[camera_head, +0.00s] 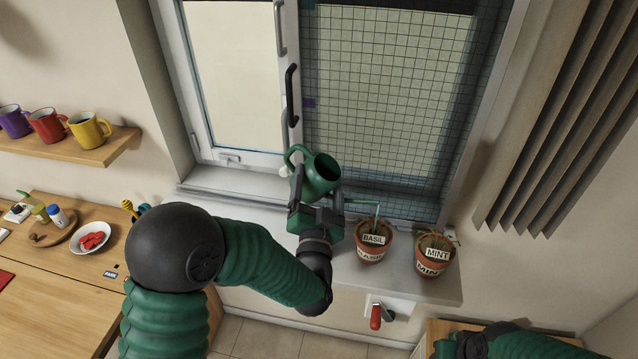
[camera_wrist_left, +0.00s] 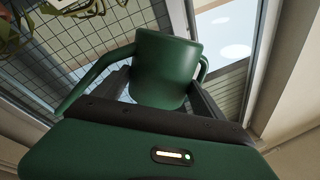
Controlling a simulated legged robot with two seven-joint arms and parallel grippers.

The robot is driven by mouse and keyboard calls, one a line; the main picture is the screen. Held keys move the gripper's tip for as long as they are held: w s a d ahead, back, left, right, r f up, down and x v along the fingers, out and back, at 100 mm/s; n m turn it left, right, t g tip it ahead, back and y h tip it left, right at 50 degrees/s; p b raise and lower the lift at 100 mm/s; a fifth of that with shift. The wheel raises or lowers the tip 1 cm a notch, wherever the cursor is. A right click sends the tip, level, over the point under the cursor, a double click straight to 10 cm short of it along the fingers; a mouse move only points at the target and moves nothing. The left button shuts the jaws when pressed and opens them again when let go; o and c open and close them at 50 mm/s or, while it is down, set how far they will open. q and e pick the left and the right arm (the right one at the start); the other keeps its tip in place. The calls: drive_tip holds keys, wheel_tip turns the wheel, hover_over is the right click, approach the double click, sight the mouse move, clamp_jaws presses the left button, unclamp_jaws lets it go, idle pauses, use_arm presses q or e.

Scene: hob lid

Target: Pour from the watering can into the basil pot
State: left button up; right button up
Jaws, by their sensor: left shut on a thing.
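The green watering can (camera_head: 320,172) is held above the sill, and its dark open top shows. My left gripper (camera_head: 317,196) is shut on its body. In the wrist view the can (camera_wrist_left: 165,68) sits between the fingers, spout to the left and handle to the right. In the head view the spout reaches right, its tip over the terracotta basil pot (camera_head: 371,255). A thin pale streak runs from the tip toward this pot; I cannot tell for certain whether it is water. My right arm's end (camera_head: 455,347) is at the bottom right, its fingers not distinguishable.
The mint pot (camera_head: 434,268) stands right of the basil pot on the windowsill (camera_head: 350,278). A mesh screen (camera_head: 390,90) and an open white-framed window are behind. A red-handled item (camera_head: 376,316) is below the sill. Mugs and a wooden counter (camera_head: 50,290) are left.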

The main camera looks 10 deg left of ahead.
sight(319, 199)
use_arm(q)
drive_tip(key=shift+d+r+m+t+h+p, duration=0.15)
drive_tip(key=shift+r+m+p, duration=0.15)
drive_tip(key=shift+r+m, duration=0.2)
drive_tip(key=shift+d+r+m+t+h+p, duration=0.15)
drive_tip(key=shift+r+m+p, duration=0.1)
drive_tip(key=shift+r+m, duration=0.2)
idle(0.4)
drive_tip(key=shift+f, duration=0.1)
drive_tip(key=f+n+b, duration=0.1)
drive_tip(key=f+n, duration=0.1)
drive_tip(key=f+n+g+y+b, duration=0.1)
drive_tip(key=f+n, duration=0.1)
drive_tip(key=f+n+g+b, duration=0.1)
drive_tip(key=f+n+b, duration=0.1)
drive_tip(key=f, duration=0.1)
drive_tip(key=shift+s+a+n, duration=0.1)
drive_tip(key=shift+a+n, duration=0.15)
drive_tip(key=r+p, duration=0.1)
drive_tip(key=r+n+p, duration=0.1)
drive_tip(key=p, duration=0.1)
drive_tip(key=r+n+g+p, duration=0.1)
drive_tip(key=r, duration=0.1)
drive_tip(key=shift+d, duration=0.35)
drive_tip(key=shift+s+d+r+n+p, duration=0.1)
drive_tip(key=shift+s+r+n+p, duration=0.1)
drive_tip(key=shift+r+n+p, duration=0.3)
drive_tip(key=shift+f, duration=0.35)
drive_tip(key=shift+w, duration=0.2)
drive_tip(key=shift+s, duration=0.15)
